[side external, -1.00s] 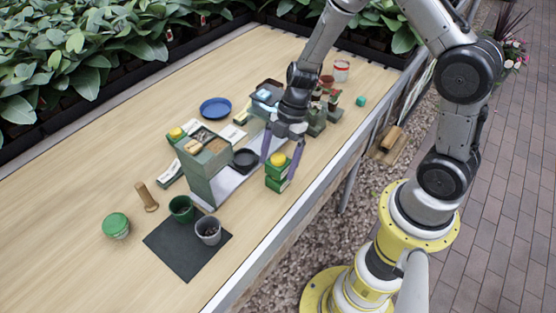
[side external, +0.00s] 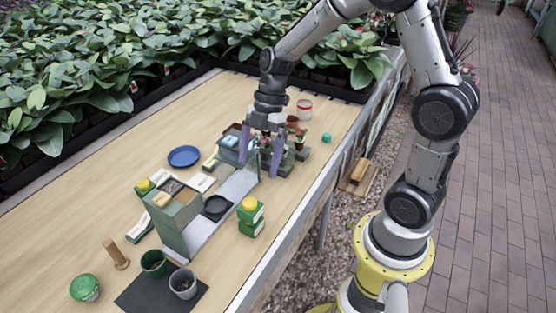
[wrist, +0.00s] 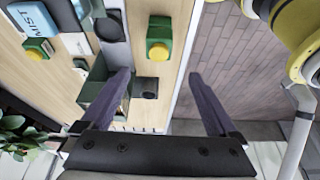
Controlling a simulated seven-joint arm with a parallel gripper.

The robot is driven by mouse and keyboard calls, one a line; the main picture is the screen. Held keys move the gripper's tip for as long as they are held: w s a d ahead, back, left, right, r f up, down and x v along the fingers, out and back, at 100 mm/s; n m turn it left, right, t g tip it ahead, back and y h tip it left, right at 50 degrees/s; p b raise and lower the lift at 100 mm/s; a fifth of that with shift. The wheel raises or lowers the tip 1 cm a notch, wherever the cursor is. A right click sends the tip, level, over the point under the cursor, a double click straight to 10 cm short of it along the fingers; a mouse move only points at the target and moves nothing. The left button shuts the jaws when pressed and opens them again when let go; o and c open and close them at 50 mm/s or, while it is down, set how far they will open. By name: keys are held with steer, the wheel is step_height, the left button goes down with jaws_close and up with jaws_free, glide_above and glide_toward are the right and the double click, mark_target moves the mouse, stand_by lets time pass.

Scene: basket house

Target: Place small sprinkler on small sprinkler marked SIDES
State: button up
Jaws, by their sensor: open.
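A small green sprinkler with a yellow cap (side external: 250,204) sits on top of another green block (side external: 251,228), to the right of the grey-green stand. The two look squarely stacked and touching. I cannot read a SIDES marking. Another green sprinkler with a yellow cap (side external: 144,186) is left of the stand and shows in the wrist view (wrist: 38,47). My gripper (side external: 260,168) is open and empty, beyond the stack and above the bench, apart from it.
The grey-green stand (side external: 178,225) has a black dish (side external: 217,206) on its base.

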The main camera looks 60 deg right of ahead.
steer(key=s+r+m+t+h, duration=0.2)
steer(key=s+r+m, duration=0.4)
steer(key=s+m, duration=0.2)
steer(key=s+r+m+t+h, duration=0.2)
steer(key=s+r+m, duration=0.4)
steer(key=s+m, duration=0.3)
steer(key=shift+s+d+r+m+t, duration=0.2)
steer(key=shift+m+t, duration=0.1)
steer(key=shift+t, duration=0.5)
